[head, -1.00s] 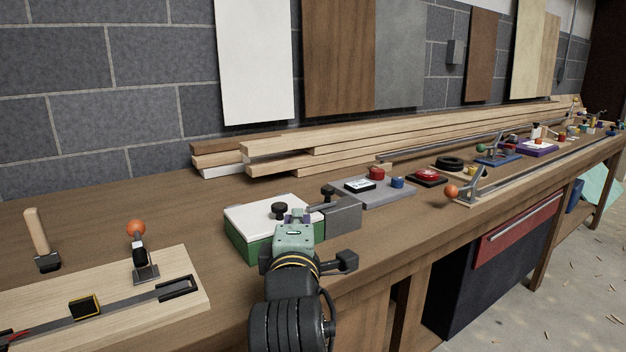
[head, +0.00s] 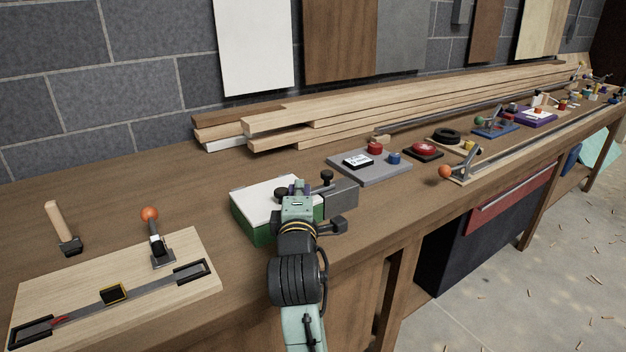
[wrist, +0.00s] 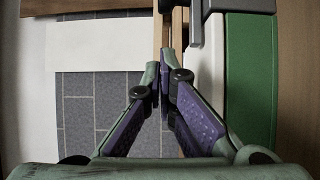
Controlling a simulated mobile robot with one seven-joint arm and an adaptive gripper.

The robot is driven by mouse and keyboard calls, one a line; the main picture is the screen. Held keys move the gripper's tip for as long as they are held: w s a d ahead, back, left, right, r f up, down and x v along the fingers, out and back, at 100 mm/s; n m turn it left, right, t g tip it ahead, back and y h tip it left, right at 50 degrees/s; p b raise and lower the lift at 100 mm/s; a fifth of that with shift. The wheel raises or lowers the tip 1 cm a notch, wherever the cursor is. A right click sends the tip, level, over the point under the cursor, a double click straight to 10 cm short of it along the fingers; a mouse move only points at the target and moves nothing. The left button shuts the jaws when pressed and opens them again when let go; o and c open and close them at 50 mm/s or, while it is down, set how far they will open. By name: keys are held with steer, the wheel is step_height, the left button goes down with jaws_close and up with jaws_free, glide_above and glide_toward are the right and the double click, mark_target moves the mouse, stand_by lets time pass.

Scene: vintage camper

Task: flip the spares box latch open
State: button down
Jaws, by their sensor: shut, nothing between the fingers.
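The spares box, green with a white lid (head: 262,197), sits near the bench's front edge in the head view. Its green side (wrist: 250,85) and a strip of white lid fill the right of the wrist view. A grey block (head: 342,198) shows at the box's right end, with a black knob (head: 326,177) by it; I cannot tell which part is the latch. My gripper (wrist: 164,62) is shut and empty, its fingertips close beside the lid edge in the wrist view. In the head view my gripper (head: 297,190) hides part of the box; contact cannot be told.
A grey panel with red and blue knobs (head: 370,168) stands right of the box. A board with an orange-knobbed lever (head: 150,214) and slider lies left. Stacked planks (head: 330,118) lie behind along the wall. Bare bench (head: 110,190) shows left of the box.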

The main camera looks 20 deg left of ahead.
mark_target(327, 176)
steer(key=w, duration=0.1)
steer(key=w+d, duration=0.1)
steer(key=w, duration=0.1)
steer(key=shift+w+d+r, duration=0.1)
steer(key=shift+w+d, duration=0.25)
steer(key=shift+w+d, duration=1.15)
steer(key=shift+w, duration=0.3)
